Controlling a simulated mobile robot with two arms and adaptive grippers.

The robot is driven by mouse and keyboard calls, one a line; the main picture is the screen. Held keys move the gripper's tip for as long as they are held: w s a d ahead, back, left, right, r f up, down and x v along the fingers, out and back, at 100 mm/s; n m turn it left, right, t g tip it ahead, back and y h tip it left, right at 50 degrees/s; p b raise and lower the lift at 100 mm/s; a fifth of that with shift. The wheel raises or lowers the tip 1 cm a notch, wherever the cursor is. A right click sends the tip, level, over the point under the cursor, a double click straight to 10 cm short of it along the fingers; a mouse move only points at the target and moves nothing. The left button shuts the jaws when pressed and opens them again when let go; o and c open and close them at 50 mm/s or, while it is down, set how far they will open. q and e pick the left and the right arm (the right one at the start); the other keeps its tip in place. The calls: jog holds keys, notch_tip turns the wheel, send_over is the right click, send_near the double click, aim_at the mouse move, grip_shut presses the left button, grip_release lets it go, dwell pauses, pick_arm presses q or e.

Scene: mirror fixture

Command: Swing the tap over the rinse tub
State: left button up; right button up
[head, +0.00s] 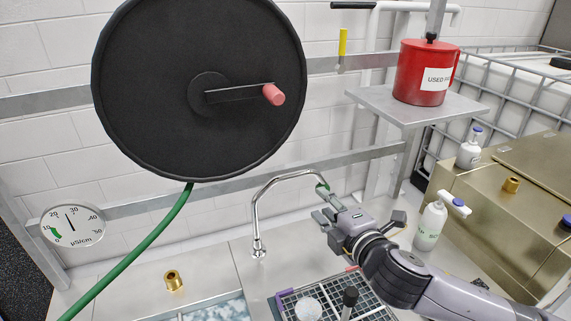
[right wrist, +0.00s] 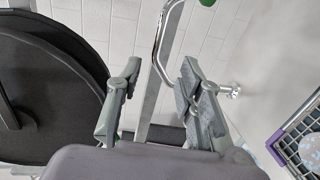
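The chrome tap (head: 285,180) rises from its base on the steel counter and arches right, its spout ending in a green tip (head: 322,188). The spout points away from the rinse tub (head: 222,297), whose bluish-white, foamy contents show at the lower left. My right gripper (head: 323,204) is close by the spout end. In the right wrist view its two fingers (right wrist: 160,95) stand wide apart, empty. The tap pipe (right wrist: 158,45) shows beyond and between them; I cannot tell whether a finger touches it. My left gripper is not in view.
A black hose reel (head: 160,80) with a green hose hangs above the tub. A grid rack (head: 290,300) stands right of the tub, below my right arm. A white spray bottle (head: 430,225) stands to the right. A red container (head: 422,70) sits on a raised shelf.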

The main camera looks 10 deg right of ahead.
aim_at(295, 177)
jog(key=p+x, duration=0.2)
jog(key=x, duration=1.5)
jog(key=shift+f+p, duration=0.1)
jog(key=shift+p, duration=0.3)
grip_shut()
